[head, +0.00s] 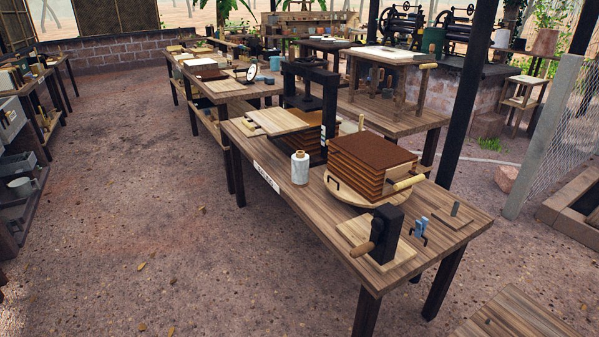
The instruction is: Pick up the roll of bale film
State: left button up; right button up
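The roll of bale film (300,169) is a small white upright cylinder with a tan core end on top. It stands on the near wooden table (300,206), close to its left long edge, beside the round board with the brown stack. Neither of my grippers shows in the head view.
On the same table are a brown layered stack (372,165) on a round board, a dark press (311,95), a cranked black device (385,233) and a small blue clamp (420,227). Open dirt floor (180,225) lies left of the table. More cluttered tables stand behind.

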aim_at(300, 160)
jog(key=i+j+z, duration=0.15)
jog(key=z, duration=0.5)
jog(key=i+j+z, duration=0.25)
jog(key=j, duration=0.3)
jog(key=i+j+z, duration=0.15)
jog(key=i+j, duration=0.15)
jog(key=i+j+z, duration=0.1)
jog(key=j, duration=0.25)
jog(key=i+j+z, duration=0.15)
jog(key=j, duration=0.2)
